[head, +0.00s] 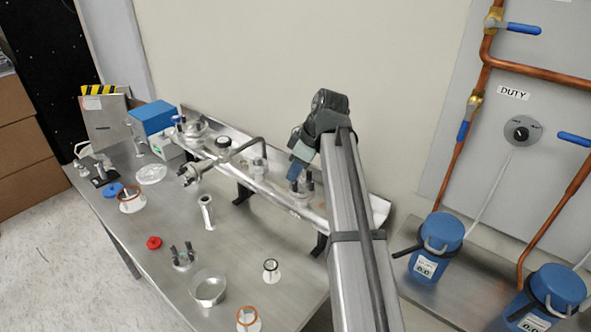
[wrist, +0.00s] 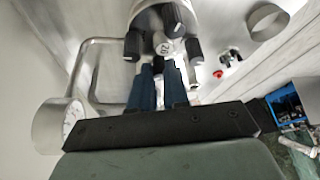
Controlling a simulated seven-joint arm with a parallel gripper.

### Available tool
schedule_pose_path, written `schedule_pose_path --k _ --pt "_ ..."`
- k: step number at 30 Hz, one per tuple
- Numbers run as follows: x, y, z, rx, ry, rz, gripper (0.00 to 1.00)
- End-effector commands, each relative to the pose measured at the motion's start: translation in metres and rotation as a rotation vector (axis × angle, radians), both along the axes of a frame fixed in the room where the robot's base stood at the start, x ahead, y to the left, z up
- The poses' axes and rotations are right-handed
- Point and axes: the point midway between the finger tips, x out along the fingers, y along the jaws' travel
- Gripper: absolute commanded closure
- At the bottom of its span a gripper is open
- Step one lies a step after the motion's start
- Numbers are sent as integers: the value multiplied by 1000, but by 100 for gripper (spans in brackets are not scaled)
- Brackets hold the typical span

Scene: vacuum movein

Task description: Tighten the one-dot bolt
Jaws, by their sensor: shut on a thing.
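My gripper (head: 298,172) reaches down at the right part of the raised metal shelf, onto a metal fitting (head: 306,189) with dark-headed bolts. In the wrist view, my gripper's blue fingers (wrist: 160,78) are shut at the near side of this fitting (wrist: 155,10). The thing between the fingers appears to be a bolt, mostly hidden by them. Black bolt heads show around the fitting, one at the left (wrist: 132,46) and one at the right (wrist: 194,53). A pale round cap (wrist: 163,46) with dark marking sits between them. I cannot make out a one-dot mark.
A bent metal pipe (wrist: 88,70) and a round gauge (wrist: 70,120) stand left of my fingers in the wrist view. The shelf (head: 372,206) ends at the right against the wall.

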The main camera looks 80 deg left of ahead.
Motion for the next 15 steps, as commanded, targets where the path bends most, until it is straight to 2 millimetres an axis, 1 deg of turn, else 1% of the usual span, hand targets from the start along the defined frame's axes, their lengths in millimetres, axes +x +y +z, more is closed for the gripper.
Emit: schedule_pose_path --k 8,15 --pt "0 -2 0 0 -1 -69 100" --pt "-1 -3 0 1 -1 -243 100"
